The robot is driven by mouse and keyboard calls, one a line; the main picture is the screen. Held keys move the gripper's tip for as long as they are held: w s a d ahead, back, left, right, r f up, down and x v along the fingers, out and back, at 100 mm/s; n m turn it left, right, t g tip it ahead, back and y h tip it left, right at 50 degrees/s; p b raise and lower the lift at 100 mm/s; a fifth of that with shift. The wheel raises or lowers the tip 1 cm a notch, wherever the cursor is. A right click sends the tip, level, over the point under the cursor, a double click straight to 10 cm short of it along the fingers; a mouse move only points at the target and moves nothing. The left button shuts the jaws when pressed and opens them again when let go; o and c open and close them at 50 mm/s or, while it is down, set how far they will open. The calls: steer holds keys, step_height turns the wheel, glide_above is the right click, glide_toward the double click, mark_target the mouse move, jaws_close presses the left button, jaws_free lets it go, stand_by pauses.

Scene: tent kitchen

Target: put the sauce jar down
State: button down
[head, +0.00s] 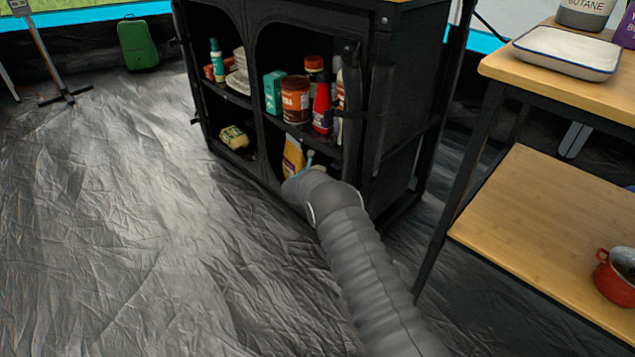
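My grey-sleeved arm reaches from the bottom right to the front of the black cabinet (262,171). Its far end bends at the opening of the lower right compartment. My gripper's fingers are hidden behind that end, so I cannot tell whether they are open or shut or hold anything. I cannot make out a sauce jar for certain. On the upper right shelf stand a brown-red tub (295,100), a red bottle with a dark cap (322,108) and a dark-red jar or bottle (314,65) behind them. A yellow packet (293,157) stands in the lower right compartment, just beyond my arm's end.
A teal box (274,92) stands left of the tub. Plates (238,74) and a yellow pack (233,137) are in the left compartments. A wooden two-tier table (540,230) with a red pot (617,277) is at right.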

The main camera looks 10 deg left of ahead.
steer(key=shift+f, duration=2.2)
steer(key=shift+c, duration=0.9)
jaws_free()
steer(key=shift+f, duration=0.1)
steer(key=shift+r, duration=0.2)
steer(key=shift+s+a+r, duration=0.1)
steer(key=shift+s, duration=0.15)
steer(key=p+v, duration=0.1)
steer(key=v, duration=1)
steer(key=shift+s, duration=0.2)
steer(key=shift+a, duration=0.1)
